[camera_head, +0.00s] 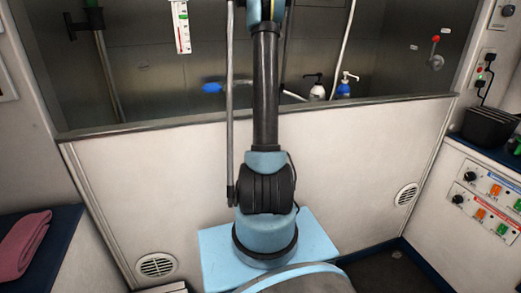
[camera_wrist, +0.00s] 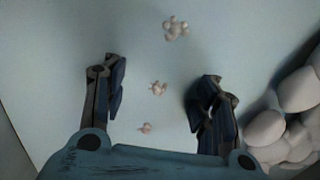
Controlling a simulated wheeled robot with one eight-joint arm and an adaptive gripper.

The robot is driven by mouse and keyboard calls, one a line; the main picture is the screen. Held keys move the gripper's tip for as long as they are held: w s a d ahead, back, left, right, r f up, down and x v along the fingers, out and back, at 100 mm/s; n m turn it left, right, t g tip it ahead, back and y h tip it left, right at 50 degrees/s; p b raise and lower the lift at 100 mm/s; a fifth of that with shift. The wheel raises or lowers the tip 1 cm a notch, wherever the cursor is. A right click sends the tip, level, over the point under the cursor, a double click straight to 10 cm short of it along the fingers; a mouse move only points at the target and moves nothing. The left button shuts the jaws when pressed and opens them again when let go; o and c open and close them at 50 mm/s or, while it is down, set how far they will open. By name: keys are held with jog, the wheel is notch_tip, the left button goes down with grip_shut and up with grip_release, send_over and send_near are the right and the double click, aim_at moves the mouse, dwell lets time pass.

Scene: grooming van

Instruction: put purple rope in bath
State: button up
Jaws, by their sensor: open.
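The bath (camera_head: 175,121) spans the back in the head view, with a grey rim above a white front panel and dark tiled walls behind. My arm rises in front of it and leaves the top of the picture. My gripper (camera_wrist: 158,80) shows only in the wrist view. Its two dark fingers are spread wide with nothing between them touching. Below it is a pale flat surface (camera_wrist: 60,45) with a few small beige clumps (camera_wrist: 175,29). I cannot make out a purple rope in either view.
Rounded whitish lumps (camera_wrist: 298,92) lie at the right in the wrist view. In the head view, a pink folded towel (camera_head: 22,244) lies on a dark blue top at left. Two pump bottles (camera_head: 343,86) stand in the bath area. A control-panel cabinet (camera_head: 480,190) stands at right.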

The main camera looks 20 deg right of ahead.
notch_tip(320, 180, up, 12)
dwell(0.6)
jog(key=shift+w, duration=0.1)
dwell(0.4)
